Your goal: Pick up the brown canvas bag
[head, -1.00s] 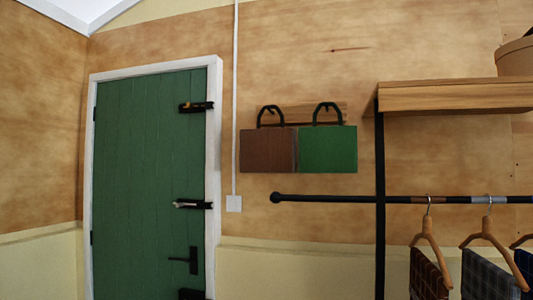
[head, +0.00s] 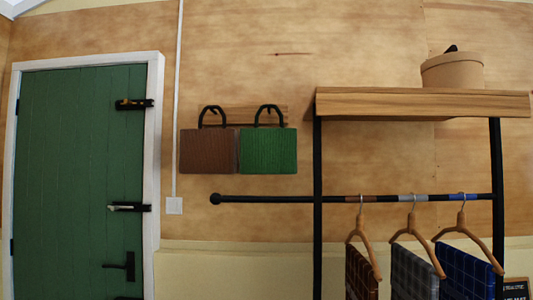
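The brown canvas bag (head: 208,152) hangs by its dark loop handle from a wooden peg board on the wall, left of centre in the head view. A green bag (head: 268,152) hangs right beside it, their edges close together or touching. Neither of my grippers shows in the head view.
A green door (head: 78,180) with black latches stands at the left. A black clothes rack (head: 318,230) with a wooden shelf (head: 420,103) stands at the right. Its rail end (head: 215,199) sticks out below the bags. A round box (head: 452,72) sits on the shelf.

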